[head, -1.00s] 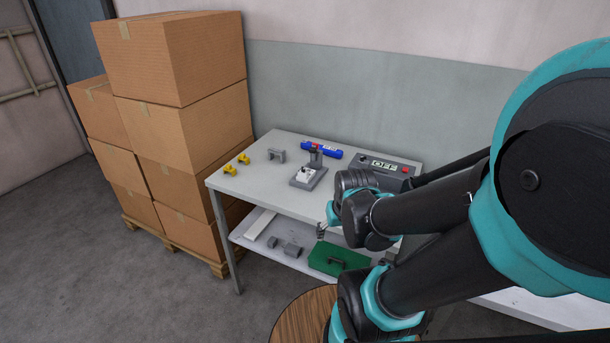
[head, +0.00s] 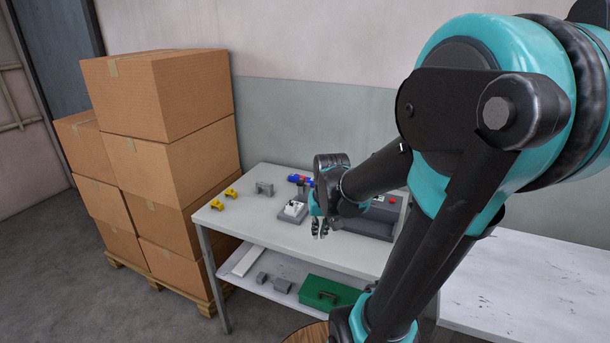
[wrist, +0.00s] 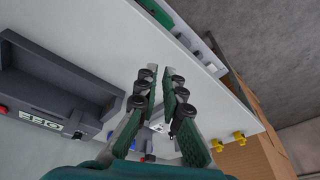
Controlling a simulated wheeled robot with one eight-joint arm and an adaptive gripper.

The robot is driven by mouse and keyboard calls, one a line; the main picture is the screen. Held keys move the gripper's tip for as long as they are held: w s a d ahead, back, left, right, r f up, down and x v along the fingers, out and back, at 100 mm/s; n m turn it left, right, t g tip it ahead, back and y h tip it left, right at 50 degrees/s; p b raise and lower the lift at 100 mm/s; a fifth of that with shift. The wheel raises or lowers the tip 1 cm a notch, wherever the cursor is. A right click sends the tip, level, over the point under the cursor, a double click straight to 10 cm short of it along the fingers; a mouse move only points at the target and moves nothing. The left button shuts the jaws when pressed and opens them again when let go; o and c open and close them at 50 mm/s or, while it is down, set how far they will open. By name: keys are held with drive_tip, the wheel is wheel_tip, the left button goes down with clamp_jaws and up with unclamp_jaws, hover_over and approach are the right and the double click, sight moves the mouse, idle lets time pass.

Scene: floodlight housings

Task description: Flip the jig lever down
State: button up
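The jig (head: 290,212) is a grey block with a white part on it, standing on the table (head: 250,222). Its upright lever is mostly hidden behind my arm in the head view. In the wrist view a bit of the jig (wrist: 158,124) shows between and behind my fingers. My gripper (head: 319,234) points down over the table, just right of and in front of the jig, apart from it as far as I can see. In the wrist view my gripper (wrist: 160,72) has its two fingers apart with a narrow empty gap.
A grey control box with an OFF label (wrist: 40,121) and red button stands right of the jig. A blue object (head: 303,181) lies behind it. Yellow parts (head: 231,192) and a grey bracket (head: 264,188) sit left. A green case (head: 332,291) is on the lower shelf; boxes (head: 160,95) stand left.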

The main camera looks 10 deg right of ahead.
drive_tip(key=w+r+m+g, duration=0.1)
drive_tip(key=w+r, duration=0.2)
drive_tip(key=w, duration=0.4)
drive_tip(key=w+d+r+m+g, duration=0.1)
drive_tip(key=w+r, duration=0.2)
drive_tip(key=w, duration=0.4)
drive_tip(key=w+d+r+m, duration=0.1)
drive_tip(key=w+r, duration=0.2)
drive_tip(key=w, duration=0.4)
drive_tip(key=shift+d+r+g+y, duration=0.2)
drive_tip(key=shift+r+g+y, duration=0.15)
drive_tip(key=shift+g+y, duration=0.05)
clamp_jaws()
drive_tip(key=m+g, duration=0.3)
approach(301, 186)
drive_tip(key=w+d+r, duration=0.3)
drive_tip(key=w+d, duration=0.3)
drive_tip(key=w, duration=0.1)
drive_tip(key=shift+w+r+y, duration=0.25)
drive_tip(key=shift+w+y, duration=0.15)
drive_tip(key=shift+w, duration=0.4)
drive_tip(key=s+a+f, duration=0.4)
drive_tip(key=s+f, duration=0.1)
drive_tip(key=f, duration=0.4)
drive_tip(key=shift+s+f, duration=0.2)
drive_tip(key=shift+s, duration=0.1)
drive_tip(key=shift+s+a+r+t+h, duration=0.15)
drive_tip(key=shift+t+h, duration=0.15)
drive_tip(key=shift+t, duration=0.2)
